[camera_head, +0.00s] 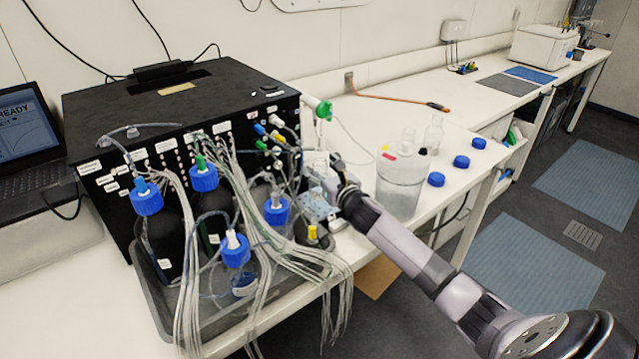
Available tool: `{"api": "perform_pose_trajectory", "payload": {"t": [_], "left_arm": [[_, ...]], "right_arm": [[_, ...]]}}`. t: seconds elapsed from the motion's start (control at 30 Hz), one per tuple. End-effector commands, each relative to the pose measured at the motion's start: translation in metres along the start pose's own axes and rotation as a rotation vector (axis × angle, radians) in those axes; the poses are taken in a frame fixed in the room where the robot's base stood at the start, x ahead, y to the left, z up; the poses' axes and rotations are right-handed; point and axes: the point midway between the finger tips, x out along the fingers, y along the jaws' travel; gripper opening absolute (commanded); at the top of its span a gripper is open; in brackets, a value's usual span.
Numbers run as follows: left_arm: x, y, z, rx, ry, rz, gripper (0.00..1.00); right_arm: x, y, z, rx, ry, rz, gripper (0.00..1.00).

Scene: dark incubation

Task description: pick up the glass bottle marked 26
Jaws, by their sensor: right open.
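No number 26 is readable on any bottle, so I cannot tell which one is meant. A clear glass bottle (434,136) stands uncapped at the back of the white bench, right of the black instrument. Several blue-capped bottles, such as this one (236,262), stand in a grey tray in front of the instrument. My right gripper (318,190) is at the instrument's right front corner, left of the beaker, open; tubing and bottles partly hide its fingers. My left gripper is not in view.
The black instrument (180,115) carries many loose tubes hanging over the grey tray (160,298). Several blue caps (461,161) lie on the bench right of the beaker. An orange-brown rod (395,99) lies behind. A laptop (28,135) is at left. The bench behind the caps is mostly clear.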

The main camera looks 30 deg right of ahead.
Motion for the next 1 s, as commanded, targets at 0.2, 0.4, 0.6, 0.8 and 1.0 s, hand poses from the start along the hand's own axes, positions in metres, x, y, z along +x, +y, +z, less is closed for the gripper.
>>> {"api": "perform_pose_trajectory", "payload": {"t": [0.2,0.4,0.6,0.8,1.0], "left_arm": [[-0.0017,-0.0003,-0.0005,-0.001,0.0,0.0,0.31],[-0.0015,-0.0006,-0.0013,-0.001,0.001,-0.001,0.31],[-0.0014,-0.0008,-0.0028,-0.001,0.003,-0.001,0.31],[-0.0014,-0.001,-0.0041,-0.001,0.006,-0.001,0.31],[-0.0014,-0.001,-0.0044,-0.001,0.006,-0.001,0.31]], "right_arm": [[0.0093,0.0007,-0.0006,0.0,0.001,0.001,0.61],[0.0089,0.0007,-0.0008,0.0,0.001,0.001,0.59],[0.0088,0.0006,-0.0007,-0.001,0.001,0.001,0.46],[0.0087,0.0006,-0.0007,0.0,0.001,0.001,0.33],[0.0087,0.0009,-0.0009,0.0,0.001,0.002,0.19]]}}
